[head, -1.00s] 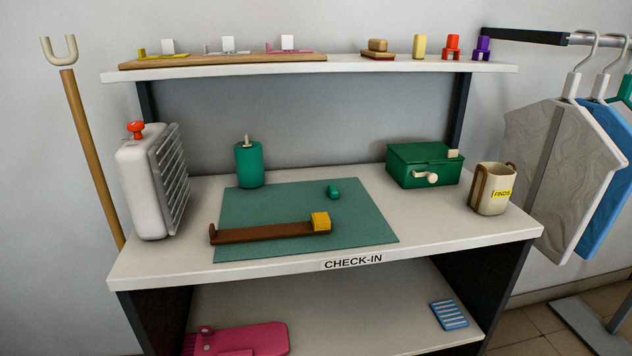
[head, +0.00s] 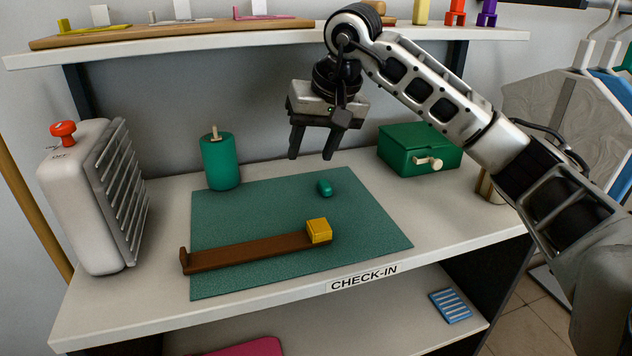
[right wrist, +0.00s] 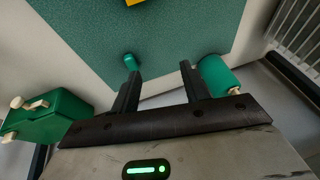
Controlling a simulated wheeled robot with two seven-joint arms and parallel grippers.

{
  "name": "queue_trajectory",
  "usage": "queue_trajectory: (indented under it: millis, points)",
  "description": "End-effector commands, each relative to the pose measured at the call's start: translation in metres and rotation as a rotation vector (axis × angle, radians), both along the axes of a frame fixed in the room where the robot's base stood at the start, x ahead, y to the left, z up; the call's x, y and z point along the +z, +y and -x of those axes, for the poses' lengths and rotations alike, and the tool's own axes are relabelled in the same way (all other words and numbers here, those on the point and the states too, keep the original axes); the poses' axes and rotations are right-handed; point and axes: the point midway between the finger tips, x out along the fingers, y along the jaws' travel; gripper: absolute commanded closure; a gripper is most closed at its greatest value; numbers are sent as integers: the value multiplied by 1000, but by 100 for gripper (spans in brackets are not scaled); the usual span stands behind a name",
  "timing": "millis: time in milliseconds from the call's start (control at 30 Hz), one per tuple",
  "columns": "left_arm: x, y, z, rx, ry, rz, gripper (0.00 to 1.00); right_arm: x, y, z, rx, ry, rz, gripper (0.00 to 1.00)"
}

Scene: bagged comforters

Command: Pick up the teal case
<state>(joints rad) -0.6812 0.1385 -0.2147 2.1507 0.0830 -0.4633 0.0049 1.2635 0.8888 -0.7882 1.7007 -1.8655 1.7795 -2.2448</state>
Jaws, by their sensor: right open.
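The small rounded teal case (head: 324,188) lies on the green mat (head: 380,232), near its far edge. It also shows in the right wrist view (right wrist: 130,59), just beyond the tip of the left-hand finger. My right gripper (head: 311,157) is open and empty, fingers pointing down, above the back of the mat. It is apart from the case, which lies below it in the head view. In the right wrist view my right gripper (right wrist: 160,70) has a clear gap between its fingers. My left gripper is not in view.
A green cylinder (head: 221,163) stands left of the case; a green box with a knob (head: 420,148) stands to the right. A brown bar (head: 245,251) with a yellow block (head: 319,231) lies in front. A shelf (head: 290,30) overhangs the back. A grey heater-like unit (head: 85,200) stands left.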

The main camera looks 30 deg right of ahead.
Motion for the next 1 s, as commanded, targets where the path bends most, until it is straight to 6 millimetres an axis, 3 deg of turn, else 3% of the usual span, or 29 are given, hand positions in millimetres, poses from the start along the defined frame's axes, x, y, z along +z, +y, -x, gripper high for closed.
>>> queue_trajectory:
  millis: [33,100,200,600,1000]
  points:
    - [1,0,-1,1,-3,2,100,15,-21,0,-7,-19,78,55]
    - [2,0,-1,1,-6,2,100,26,-39,2,-12,-24,153,55]
    - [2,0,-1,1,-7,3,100,27,-51,1,-16,-22,200,55]
    - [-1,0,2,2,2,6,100,-47,-58,-27,-14,-19,201,55]
    - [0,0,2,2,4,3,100,-83,-60,-42,-12,-20,200,55]
